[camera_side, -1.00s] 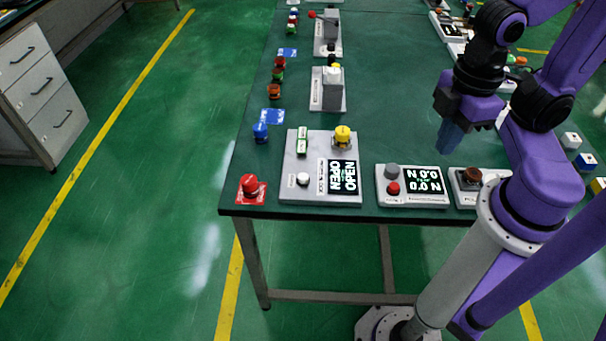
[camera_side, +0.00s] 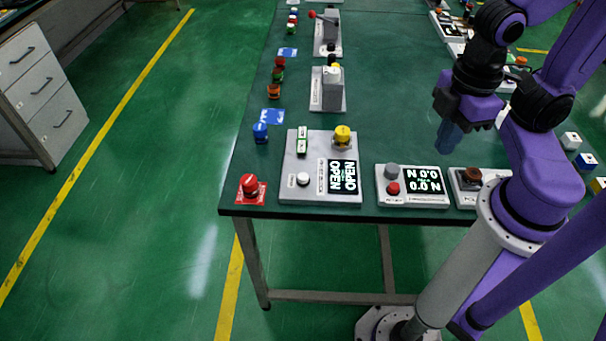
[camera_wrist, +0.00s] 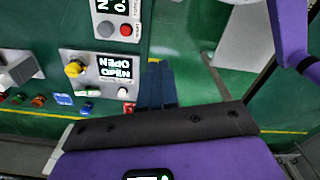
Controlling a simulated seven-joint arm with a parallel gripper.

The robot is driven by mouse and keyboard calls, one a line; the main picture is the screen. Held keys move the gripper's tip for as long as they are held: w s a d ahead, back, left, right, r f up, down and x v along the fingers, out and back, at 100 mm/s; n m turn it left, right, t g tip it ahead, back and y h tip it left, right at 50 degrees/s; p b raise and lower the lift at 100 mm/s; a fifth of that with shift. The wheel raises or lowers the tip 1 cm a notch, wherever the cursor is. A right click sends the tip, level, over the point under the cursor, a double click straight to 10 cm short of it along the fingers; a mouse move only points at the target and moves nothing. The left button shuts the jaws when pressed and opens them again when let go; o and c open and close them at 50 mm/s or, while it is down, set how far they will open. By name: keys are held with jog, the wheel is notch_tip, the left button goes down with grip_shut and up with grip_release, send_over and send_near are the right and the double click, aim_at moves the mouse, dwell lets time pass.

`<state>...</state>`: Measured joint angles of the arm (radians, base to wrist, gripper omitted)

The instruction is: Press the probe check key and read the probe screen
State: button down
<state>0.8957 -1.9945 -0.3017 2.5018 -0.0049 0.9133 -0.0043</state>
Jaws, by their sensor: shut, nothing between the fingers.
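A small grey panel near the table's front edge carries a black screen (camera_side: 423,180) reading 0.0 N, twice, one copy upside down. A grey round button (camera_side: 391,170) and a red button (camera_side: 393,188) sit left of that screen. The panel also shows at the top of the wrist view, with its red button (camera_wrist: 126,29). I cannot read a label that names the probe key or screen. My gripper (camera_side: 449,146) is shut and empty. It hangs pointing down above the table, behind and above this panel, apart from it. Its fingers show in the wrist view (camera_wrist: 158,75).
A larger panel (camera_side: 311,150) to the left has a yellow knob, a white button and a screen reading OPEN. A brown knob (camera_side: 471,175) sits on a panel at right. A red emergency-style button (camera_side: 251,187) stands at the front left corner. Upright grey devices (camera_side: 332,90) stand farther back.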

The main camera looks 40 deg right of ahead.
jog(key=w+f+n+t+h, duration=0.2)
jog(key=w+n+t+h, duration=0.1)
jog(key=w+n, duration=0.45)
jog(key=n+t+y, duration=0.2)
jog(key=n+t, duration=0.4)
jog(key=n, duration=1.8)
send_over(305, 179)
notch_tip(305, 179, down, 8)
jog(key=shift+r, duration=0.2)
jog(key=shift+f, duration=0.15)
jog(key=shift+f, duration=4.25)
jog(key=shift+f, duration=0.1)
jog(key=shift+f, duration=0.35)
